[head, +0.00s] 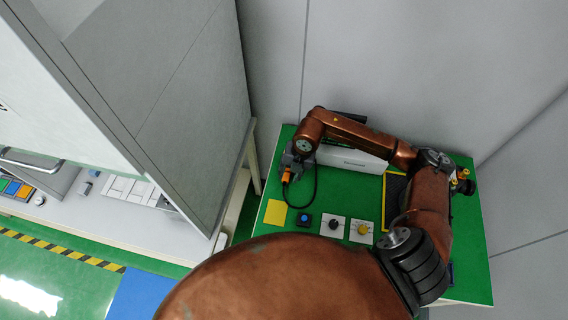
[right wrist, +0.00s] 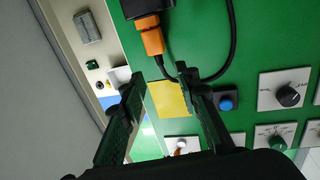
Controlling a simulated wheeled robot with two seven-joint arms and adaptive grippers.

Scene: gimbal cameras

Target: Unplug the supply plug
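The supply plug (right wrist: 153,40) is orange and shows at the top of the right wrist view, joined to a dark block (right wrist: 145,7). A black cable (right wrist: 233,40) curves away from it. The orange plug also shows in the head view (head: 287,175), just below my right gripper (head: 296,160). In the right wrist view, my right gripper (right wrist: 160,77) has its two fingers spread, with nothing between them. The plug lies beyond the fingertips, apart from them. My left gripper is not in view.
The green bench (head: 340,185) carries a yellow square (head: 275,212), a blue button (head: 304,219), knob panels (head: 333,225) and a white box (head: 350,158). A grey wall stands behind. A tall grey cabinet (head: 190,90) stands to the left.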

